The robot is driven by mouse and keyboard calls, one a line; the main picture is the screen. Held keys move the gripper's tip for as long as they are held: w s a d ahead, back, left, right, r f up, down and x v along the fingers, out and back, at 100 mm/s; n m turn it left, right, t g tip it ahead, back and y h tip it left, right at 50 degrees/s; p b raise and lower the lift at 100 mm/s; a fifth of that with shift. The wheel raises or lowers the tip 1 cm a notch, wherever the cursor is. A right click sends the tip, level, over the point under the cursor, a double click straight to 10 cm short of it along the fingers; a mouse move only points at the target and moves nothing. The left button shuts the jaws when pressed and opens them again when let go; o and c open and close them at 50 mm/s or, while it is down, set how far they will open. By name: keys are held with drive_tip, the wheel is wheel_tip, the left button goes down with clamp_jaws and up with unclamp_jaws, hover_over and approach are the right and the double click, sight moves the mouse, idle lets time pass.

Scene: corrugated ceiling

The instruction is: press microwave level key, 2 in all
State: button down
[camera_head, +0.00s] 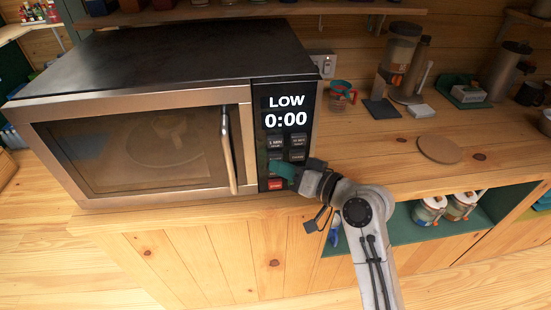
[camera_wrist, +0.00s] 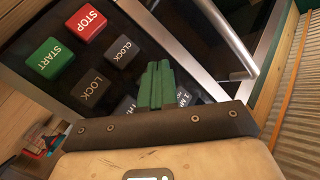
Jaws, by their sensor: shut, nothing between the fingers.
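The microwave (camera_head: 165,60) stands on the wooden counter with its door shut. Its display (camera_head: 286,112) reads LOW and 0:00. My gripper (camera_head: 276,167) is shut and empty, its green fingertips at the lower part of the key panel (camera_head: 264,143). In the wrist view my gripper (camera_wrist: 157,72) points at the panel among the keys. The STOP key (camera_wrist: 86,19), START key (camera_wrist: 50,58), CLOCK key (camera_wrist: 122,51) and LOCK key (camera_wrist: 91,88) show there. Keys beside and behind the fingers are partly hidden, and I cannot make out a level key. Whether the fingertips touch a key is unclear.
The door handle (camera_head: 228,150) stands out just left of the panel; it also shows in the wrist view (camera_wrist: 228,36). The counter in front of the board is clear.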

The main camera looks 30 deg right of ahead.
idle(0.6)
drive_tip(key=shift+s+a, duration=0.25)
drive_tip(key=shift+s, duration=0.4)
drive_tip(key=s, duration=0.1)
drive_tip(key=s+a, duration=0.1)
drive_tip(key=s, duration=0.1)
drive_tip(key=s+p, duration=0.1)
drive_tip(key=shift+s+a, duration=0.25)
drive_tip(key=shift+s, duration=0.1)
idle(0.7)
drive_tip(key=s+d+f+n+g+h, duration=0.3)
drive_tip(key=s+f+g, duration=0.5)
drive_tip(key=s+f, duration=0.6)
drive_tip(key=s+d+f+g+h, duration=0.2)
drive_tip(key=s, duration=0.4)
drive_tip(key=s+d+f+m+g+h, duration=0.1)
drive_tip(key=s+d+f+g+h, duration=0.1)
drive_tip(key=s, duration=0.5)
drive_tip(key=shift+s+d+f+m+g+h, duration=0.2)
drive_tip(key=shift+d+f+m+g+h, duration=0.1)
drive_tip(key=shift+f+g, duration=0.5)
